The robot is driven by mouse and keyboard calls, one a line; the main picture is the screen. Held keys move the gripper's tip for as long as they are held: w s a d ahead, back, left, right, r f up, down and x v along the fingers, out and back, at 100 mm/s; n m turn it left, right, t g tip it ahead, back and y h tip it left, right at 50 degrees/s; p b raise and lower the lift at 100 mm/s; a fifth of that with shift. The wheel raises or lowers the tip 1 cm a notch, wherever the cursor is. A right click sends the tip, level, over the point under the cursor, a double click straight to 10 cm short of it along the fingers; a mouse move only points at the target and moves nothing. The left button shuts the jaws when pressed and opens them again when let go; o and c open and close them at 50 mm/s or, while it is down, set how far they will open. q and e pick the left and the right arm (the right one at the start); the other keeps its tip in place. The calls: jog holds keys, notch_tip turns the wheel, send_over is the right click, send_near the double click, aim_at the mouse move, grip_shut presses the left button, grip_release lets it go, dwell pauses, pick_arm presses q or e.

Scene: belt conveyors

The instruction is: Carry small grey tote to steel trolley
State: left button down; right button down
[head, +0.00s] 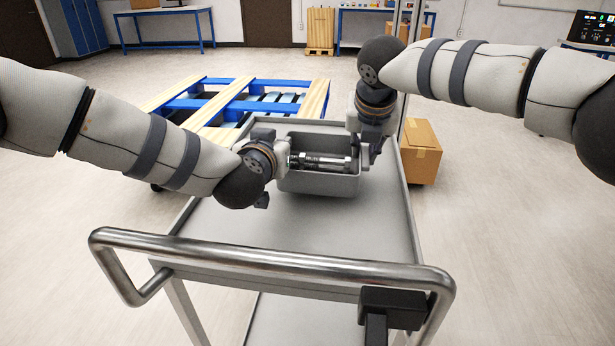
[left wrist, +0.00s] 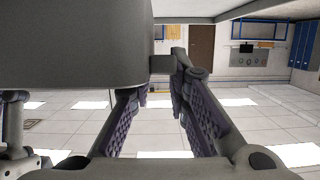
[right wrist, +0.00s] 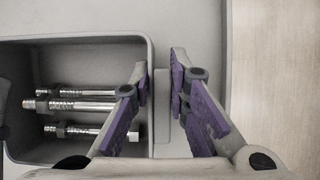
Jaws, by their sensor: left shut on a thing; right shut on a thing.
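The small grey tote (head: 320,184) is over the far part of the steel trolley's grey top (head: 262,228); I cannot tell if it touches it. Several metal bolt-like parts (right wrist: 85,106) lie inside the tote. My left gripper (head: 283,163) is shut on the tote's left end; the tote's grey side also fills the upper left of the left wrist view (left wrist: 75,45). My right gripper (head: 366,152) is shut on the tote's right end, with the wall by its fingers in the right wrist view (right wrist: 161,88). The fingertips are partly hidden in the head view.
The trolley's push handle (head: 270,262) is at the near side. A wooden pallet with blue boards (head: 235,100) is behind left. A cardboard box (head: 420,152) stands just right of the trolley.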

pick_arm(q)
jog(key=shift+a+f, duration=0.1)
jog(key=shift+f, duration=0.55)
pick_arm(e)
jog(key=shift+d+f, duration=0.1)
jog(key=shift+f, duration=0.7)
pick_arm(q)
jog(key=c, duration=1.5)
grip_release()
jog(key=shift+f, duration=0.15)
jog(key=shift+c, duration=0.2)
pick_arm(e)
jog(key=c, duration=1.5)
grip_release()
jog(key=shift+f, duration=0.1)
jog(key=shift+c, duration=0.2)
pick_arm(q)
notch_tip(320, 180, up, 10)
jog(key=shift+f, duration=0.15)
pick_arm(e)
jog(key=shift+s+r, duration=0.2)
jog(key=shift+r, duration=0.2)
jog(key=v, duration=1.1)
jog(key=shift+r, duration=0.15)
